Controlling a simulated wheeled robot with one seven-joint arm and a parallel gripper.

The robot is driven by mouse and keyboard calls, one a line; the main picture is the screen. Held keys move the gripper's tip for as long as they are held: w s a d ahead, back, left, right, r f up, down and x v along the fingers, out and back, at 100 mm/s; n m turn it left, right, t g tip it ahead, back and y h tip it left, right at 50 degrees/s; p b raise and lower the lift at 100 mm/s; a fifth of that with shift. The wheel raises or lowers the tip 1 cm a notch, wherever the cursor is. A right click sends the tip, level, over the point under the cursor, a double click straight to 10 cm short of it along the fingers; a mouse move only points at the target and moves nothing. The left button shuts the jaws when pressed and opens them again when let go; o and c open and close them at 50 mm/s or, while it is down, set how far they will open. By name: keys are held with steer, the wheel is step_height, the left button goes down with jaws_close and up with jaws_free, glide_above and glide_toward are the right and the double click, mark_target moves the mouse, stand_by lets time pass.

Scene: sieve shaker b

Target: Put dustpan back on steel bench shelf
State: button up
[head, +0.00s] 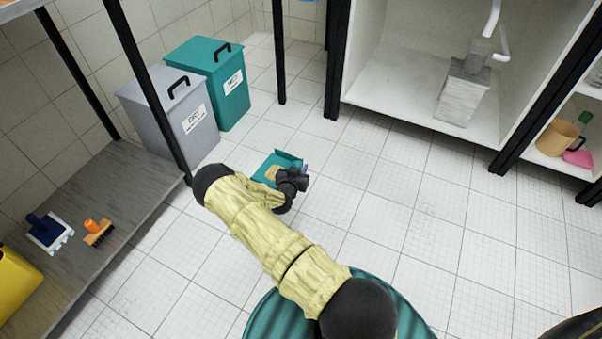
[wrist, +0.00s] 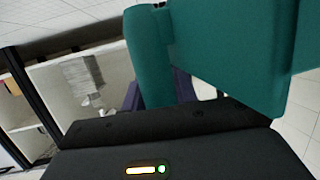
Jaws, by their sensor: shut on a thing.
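The teal dustpan (head: 287,157) is held above the white tiled floor, in front of the two bins. My gripper (head: 294,180) is shut on it at the end of my outstretched arm. A small tan piece (head: 272,173) shows against the dustpan; I cannot tell whether it lies in it.
On the bench shelf are a blue-and-white brush (head: 48,230), an orange brush (head: 98,233) and a yellow container (head: 14,285). A black post (head: 150,90) stands at its front edge. Grey (head: 178,120) and teal (head: 215,80) bins stand behind. The floor at right is clear.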

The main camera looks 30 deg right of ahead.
steer(key=s+a+r+n+t+y+p, duration=0.2)
steer(key=a+r+n+y+p, duration=0.2)
steer(key=a+r, duration=0.5)
steer(key=s+a+r+n+t+y+p, duration=0.2)
steer(key=a+r+y+p, duration=0.4)
steer(key=a+r, duration=0.3)
step_height(320, 180, up, 3)
steer(key=s+n, duration=0.1)
steer(key=n, duration=0.1)
steer(key=shift+s+r+n, duration=0.15)
steer(key=shift+n, duration=0.15)
steer(key=shift+d, duration=0.1)
